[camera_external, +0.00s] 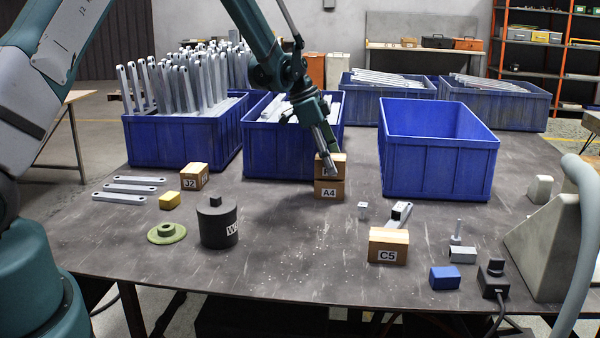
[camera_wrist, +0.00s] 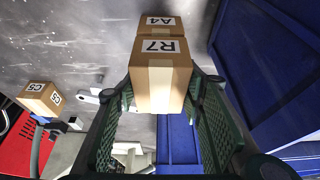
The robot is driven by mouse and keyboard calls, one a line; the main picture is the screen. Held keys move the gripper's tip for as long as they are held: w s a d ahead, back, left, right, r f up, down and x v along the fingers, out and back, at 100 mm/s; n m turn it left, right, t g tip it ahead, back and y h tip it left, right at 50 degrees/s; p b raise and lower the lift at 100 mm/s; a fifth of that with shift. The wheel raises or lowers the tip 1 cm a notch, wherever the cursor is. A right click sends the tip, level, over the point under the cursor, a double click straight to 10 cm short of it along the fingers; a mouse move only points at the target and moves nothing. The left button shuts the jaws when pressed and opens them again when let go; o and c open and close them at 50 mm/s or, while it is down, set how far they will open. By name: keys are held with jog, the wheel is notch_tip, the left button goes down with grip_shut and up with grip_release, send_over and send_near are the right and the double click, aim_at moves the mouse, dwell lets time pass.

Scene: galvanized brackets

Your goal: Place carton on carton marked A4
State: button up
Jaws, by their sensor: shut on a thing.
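A brown carton marked R7 (camera_wrist: 162,75) sits between the two green finger pads of my gripper (camera_external: 329,166) in the wrist view. My gripper is shut on it. In the external view this held carton (camera_external: 338,160) is directly above the carton marked A4 (camera_external: 328,194), which stands on the table. A fingertip covers part of the held carton's front, and I cannot tell whether the two cartons touch. In the wrist view the A4 carton (camera_wrist: 160,22) shows just beyond the R7 carton, roughly in line with it.
Blue bins stand behind, one full of brackets (camera_external: 185,145) and one empty at right (camera_external: 438,165). A C5 carton (camera_external: 388,246), a 32 carton (camera_external: 194,177), a dark weight (camera_external: 218,226) and small blocks lie around. The table just in front of A4 is clear.

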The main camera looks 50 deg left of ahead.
jog(key=shift+f, duration=0.35)
jog(key=o, duration=1)
jog(key=shift+r, duration=0.1)
jog(key=p+v, duration=0.2)
jog(key=v, duration=1)
jog(key=shift+d+r, duration=0.1)
dwell(0.3)
